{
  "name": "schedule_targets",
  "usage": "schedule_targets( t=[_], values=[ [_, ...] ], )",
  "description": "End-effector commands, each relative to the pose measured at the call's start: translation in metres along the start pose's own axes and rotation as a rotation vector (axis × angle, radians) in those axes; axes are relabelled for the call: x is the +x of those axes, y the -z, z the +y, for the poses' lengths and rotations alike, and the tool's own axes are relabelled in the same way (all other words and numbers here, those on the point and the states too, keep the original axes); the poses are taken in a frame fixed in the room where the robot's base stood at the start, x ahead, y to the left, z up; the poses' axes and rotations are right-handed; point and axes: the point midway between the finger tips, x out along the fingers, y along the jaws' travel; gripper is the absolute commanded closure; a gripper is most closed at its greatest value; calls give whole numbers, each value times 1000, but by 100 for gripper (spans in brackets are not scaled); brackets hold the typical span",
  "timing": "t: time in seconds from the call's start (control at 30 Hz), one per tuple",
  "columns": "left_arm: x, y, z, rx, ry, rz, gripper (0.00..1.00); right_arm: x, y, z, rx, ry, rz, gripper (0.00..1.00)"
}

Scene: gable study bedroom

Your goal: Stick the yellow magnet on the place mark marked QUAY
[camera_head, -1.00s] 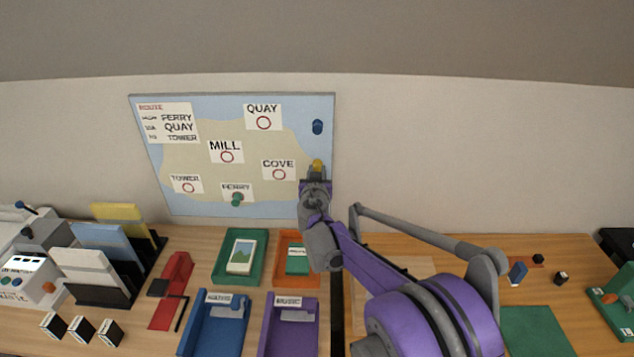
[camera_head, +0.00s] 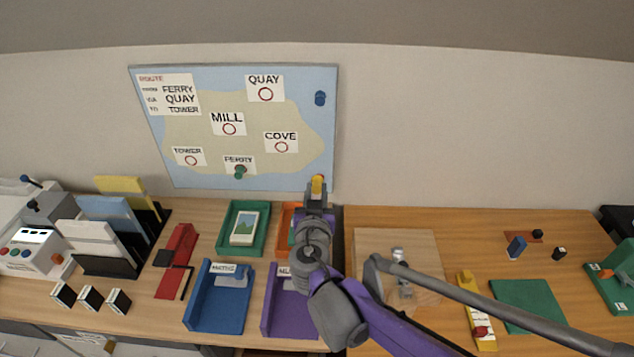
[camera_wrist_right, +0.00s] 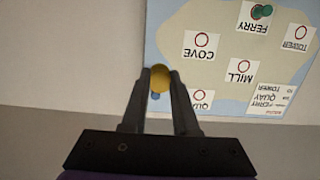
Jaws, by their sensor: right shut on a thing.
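The yellow magnet (camera_head: 318,184) is held in my right gripper (camera_head: 317,192), in front of the lower right corner of the map board (camera_head: 240,182). In the right wrist view the yellow magnet (camera_wrist_right: 160,78) sits between the two fingertips of my right gripper (camera_wrist_right: 159,82). The QUAY place mark (camera_head: 265,94) is a white card with an empty red ring, high on the board. In the wrist view the QUAY card (camera_wrist_right: 202,97) is upside down and partly cut off by a finger. My left gripper is not in view.
A green magnet (camera_head: 240,171) is on the FERRY mark and a blue magnet (camera_head: 320,98) is at the board's upper right. MILL, COVE and TOWER rings are empty. Trays, including a blue tray (camera_head: 215,318), stand on the desk below. The wall right of the board is bare.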

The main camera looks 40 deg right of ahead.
Motion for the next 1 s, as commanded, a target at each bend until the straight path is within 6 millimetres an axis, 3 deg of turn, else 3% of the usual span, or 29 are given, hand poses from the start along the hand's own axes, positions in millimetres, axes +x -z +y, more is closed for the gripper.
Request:
schedule_targets(
  t=[0.47,1.0],
  values=[
    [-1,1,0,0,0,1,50,-4,0,0,0,1,0,100],
    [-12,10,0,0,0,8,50,-30,-4,-1,0,2,0,100]
  ],
)
